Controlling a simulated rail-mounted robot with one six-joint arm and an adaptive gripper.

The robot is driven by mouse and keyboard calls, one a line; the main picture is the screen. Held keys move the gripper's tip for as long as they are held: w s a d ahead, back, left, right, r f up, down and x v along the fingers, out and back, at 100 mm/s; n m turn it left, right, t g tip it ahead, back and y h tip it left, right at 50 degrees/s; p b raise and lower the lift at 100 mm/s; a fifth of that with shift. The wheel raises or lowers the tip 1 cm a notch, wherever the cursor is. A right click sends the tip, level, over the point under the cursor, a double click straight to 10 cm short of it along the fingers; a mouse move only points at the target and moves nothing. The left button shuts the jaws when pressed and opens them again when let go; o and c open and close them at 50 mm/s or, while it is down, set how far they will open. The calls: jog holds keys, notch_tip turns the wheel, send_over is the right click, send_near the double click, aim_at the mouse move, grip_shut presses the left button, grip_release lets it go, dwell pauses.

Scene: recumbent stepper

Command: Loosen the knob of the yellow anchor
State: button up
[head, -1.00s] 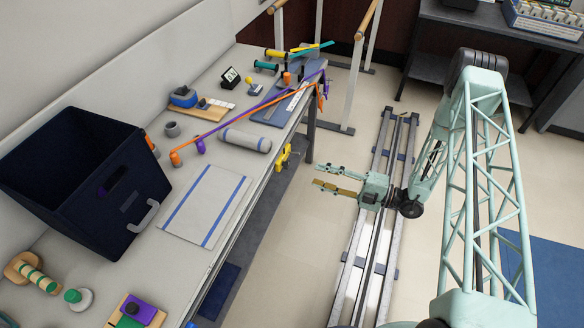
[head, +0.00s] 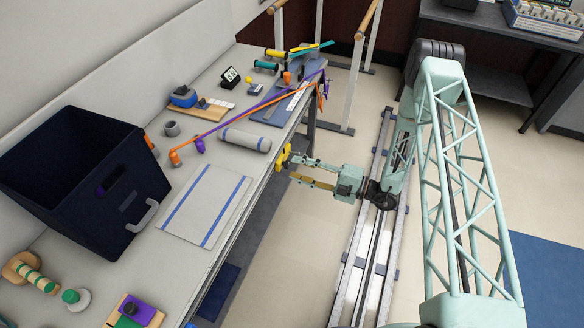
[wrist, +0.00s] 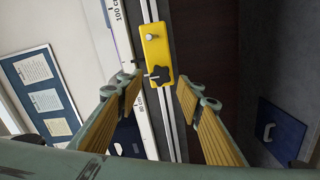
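The yellow anchor (head: 283,157) is fixed at the front edge of the long bench, on the side facing my arm. In the wrist view the yellow anchor (wrist: 155,45) is an upright plate on a pale rail, with a small round grey stud near its top. Its dark lobed knob (wrist: 160,75) is at its lower end. My gripper (head: 293,169) is open and empty, just right of the anchor in the head view. In the wrist view its two fingers (wrist: 158,92) stand apart to either side below the knob, without visible contact.
The grey bench (head: 226,183) carries a dark blue bin (head: 85,180), a rolled mat (head: 245,140), and orange and purple bands. A wooden-railed frame stands beyond the bench. Floor between bench and my rail is clear.

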aim_at(286, 164)
jog(key=shift+x, duration=1.3)
jog(key=c, duration=0.9)
jog(key=shift+n, duration=0.5)
